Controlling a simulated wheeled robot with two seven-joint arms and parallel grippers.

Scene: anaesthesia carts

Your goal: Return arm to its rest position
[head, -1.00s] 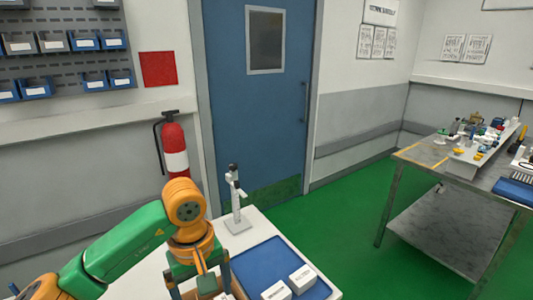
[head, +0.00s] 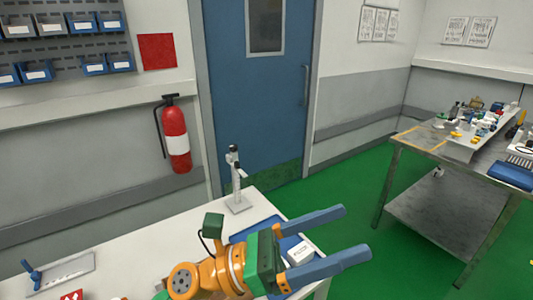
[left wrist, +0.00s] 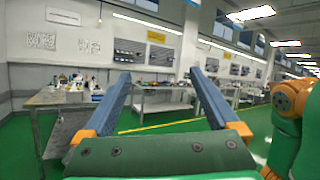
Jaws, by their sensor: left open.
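My left gripper (head: 355,231) reaches in over the white table (head: 150,245), its two blue fingers spread apart and pointing right. Nothing is between the fingers, and their tips extend past the table's right edge over the green floor. The left wrist view shows the same open, empty fingers (left wrist: 160,75) pointing out into the room. The gripper partly covers a blue mat (head: 252,230) and a white box (head: 299,253). My right gripper is not in view; orange and green arm links show at the right of the left wrist view.
A grey stand (head: 237,190) rises from the table behind my gripper. A red fire extinguisher (head: 175,135) hangs on the wall. A metal bench (head: 455,200) with small items stands at the right. Green floor (head: 350,190) lies free between table and bench.

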